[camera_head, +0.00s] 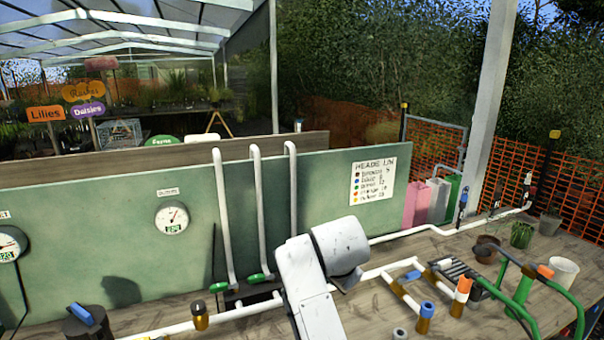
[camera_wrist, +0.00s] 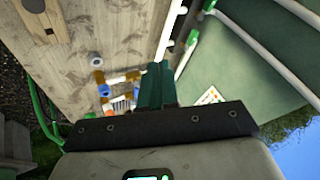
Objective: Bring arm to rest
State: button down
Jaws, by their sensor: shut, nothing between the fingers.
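My arm (camera_head: 310,280) shows as white links at the bottom middle of the head view, bent above the wooden table in front of the green panel. My gripper is not visible in the head view. In the wrist view my gripper (camera_wrist: 158,80) shows as two dark green fingers side by side, shut with nothing between them. The fingers stand clear over the tabletop, with pipe fittings beyond their tips and the green panel to the right.
White pipes (camera_head: 255,215) rise along the green panel (camera_head: 110,245), which carries gauges (camera_head: 172,217) and a sign (camera_head: 373,183). Fittings, including a blue-topped one (camera_head: 425,315), a white cup (camera_head: 563,272) and green pipes (camera_head: 520,295) crowd the table's right. A white post (camera_head: 488,110) stands behind.

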jog(key=s+d+f+n+g+b, duration=0.1)
jog(key=s+d+f+n+b, duration=0.1)
jog(key=s+d+f, duration=0.8)
jog(key=s+d+f+n+g+b, duration=0.25)
jog(key=s+f, duration=0.55)
jog(key=f, duration=0.6)
jog(key=s+d+f+n+g+b, duration=0.1)
jog(key=s+d+f, duration=0.1)
jog(key=s, duration=0.7)
jog(key=s+d+f+n+b, duration=0.2)
jog(key=s+d+f, duration=0.1)
jog(key=s, duration=0.7)
jog(key=s+d+f+n+g+b, duration=0.1)
jog(key=s+d+f+b, duration=0.1)
jog(key=s, duration=0.8)
notch_tip(320, 180, down, 3)
jog(key=shift+s+d+r+n+g, duration=0.1)
jog(key=shift+s+d+n+g, duration=0.2)
jog(key=shift+d, duration=0.25)
